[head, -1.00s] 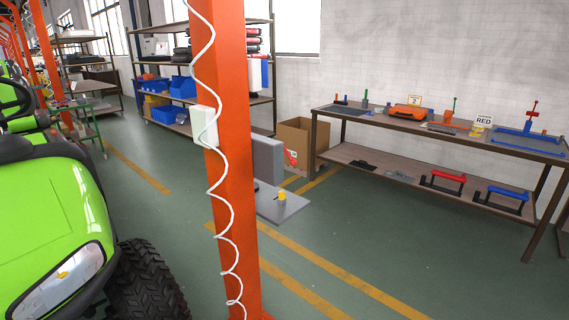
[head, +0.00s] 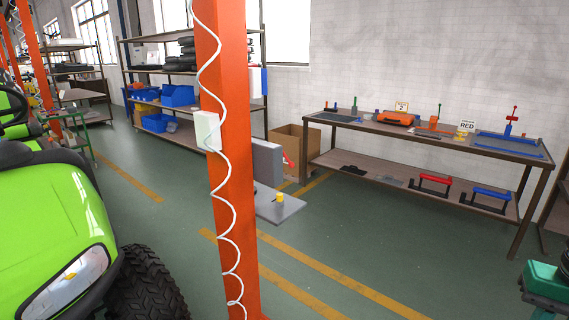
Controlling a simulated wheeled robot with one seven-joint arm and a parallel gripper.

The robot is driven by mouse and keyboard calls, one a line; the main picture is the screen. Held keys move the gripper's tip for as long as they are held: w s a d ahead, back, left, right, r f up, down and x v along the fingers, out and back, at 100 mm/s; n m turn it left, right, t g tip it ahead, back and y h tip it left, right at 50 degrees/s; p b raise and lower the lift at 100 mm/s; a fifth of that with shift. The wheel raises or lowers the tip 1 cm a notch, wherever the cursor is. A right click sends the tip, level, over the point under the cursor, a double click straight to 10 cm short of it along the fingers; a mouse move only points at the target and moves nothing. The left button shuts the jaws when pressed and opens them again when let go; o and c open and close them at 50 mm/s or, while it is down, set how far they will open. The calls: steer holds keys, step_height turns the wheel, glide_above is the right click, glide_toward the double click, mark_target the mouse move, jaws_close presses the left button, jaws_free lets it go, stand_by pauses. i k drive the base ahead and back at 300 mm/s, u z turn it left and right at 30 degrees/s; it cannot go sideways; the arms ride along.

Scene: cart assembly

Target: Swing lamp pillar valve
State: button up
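An orange pillar (head: 239,180) stands upright near the middle, with a coiled white cord hanging down its front and a white box (head: 207,131) on its left side. Behind it, a grey plate fixture (head: 267,165) with a flat shelf (head: 277,207) projects to the right. A small yellow knob (head: 280,198) sits on that shelf. A thin red handle-like part (head: 287,159) shows at the upright plate's right edge; I cannot tell whether it is the valve lever. No lamp is clearly identifiable. My gripper is not in view.
A green tractor (head: 60,235) with a black tyre (head: 150,288) stands at left. A two-level workbench (head: 440,135) lines the right wall. A cardboard box (head: 296,142) and shelving are behind. A teal-and-black object (head: 545,282) enters at lower right. The yellow-lined floor between is clear.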

mark_target(290, 165)
steer(key=u, duration=0.05)
steer(key=i, duration=1)
steer(key=z, duration=0.05)
